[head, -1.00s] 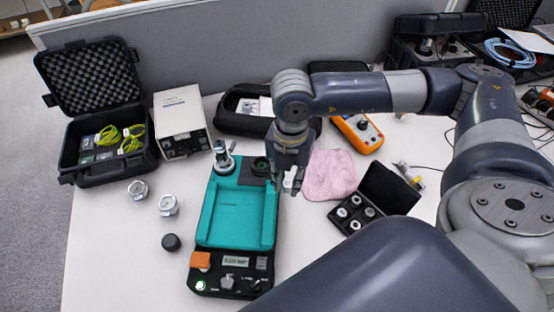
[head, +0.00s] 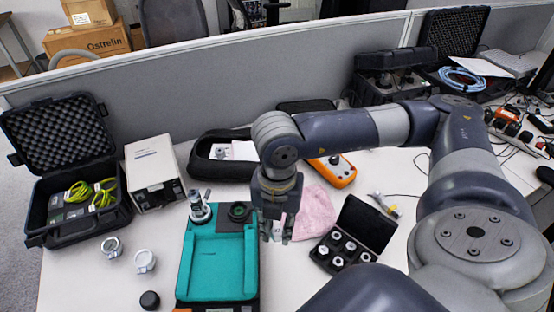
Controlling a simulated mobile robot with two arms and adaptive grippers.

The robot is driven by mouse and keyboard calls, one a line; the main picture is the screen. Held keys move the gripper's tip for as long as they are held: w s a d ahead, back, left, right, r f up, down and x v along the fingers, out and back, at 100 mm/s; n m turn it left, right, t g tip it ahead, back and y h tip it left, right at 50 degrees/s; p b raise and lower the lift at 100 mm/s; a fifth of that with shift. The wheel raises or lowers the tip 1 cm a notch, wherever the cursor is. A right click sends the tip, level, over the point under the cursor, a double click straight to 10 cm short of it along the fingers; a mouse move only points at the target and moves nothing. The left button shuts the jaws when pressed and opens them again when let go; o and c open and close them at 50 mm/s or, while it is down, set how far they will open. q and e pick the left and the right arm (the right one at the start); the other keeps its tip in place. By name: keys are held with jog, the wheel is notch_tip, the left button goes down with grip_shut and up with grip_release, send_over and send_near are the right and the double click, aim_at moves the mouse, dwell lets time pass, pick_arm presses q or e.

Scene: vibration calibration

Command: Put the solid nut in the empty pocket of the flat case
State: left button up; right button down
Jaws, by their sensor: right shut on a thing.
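My right gripper (head: 277,236) points down beside the right edge of the teal-topped device and is shut on a small pale metallic piece, likely the solid nut (head: 277,227). The fingers partly hide it, so its shape is unclear. The flat case (head: 361,224) is a small black box with its lid open, to the right of the gripper and apart from it. Several silver pieces sit in its pockets; which pocket is empty is too small to tell. My left gripper is not in view.
A teal-topped device (head: 188,258) lies left of the gripper. A pink cloth (head: 316,211) lies between gripper and flat case. Two silver fittings (head: 145,261) (head: 112,246) and a black cap (head: 149,300) stand at left. An orange meter (head: 338,172) is behind.

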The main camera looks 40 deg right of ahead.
jog(key=shift+r, duration=0.5)
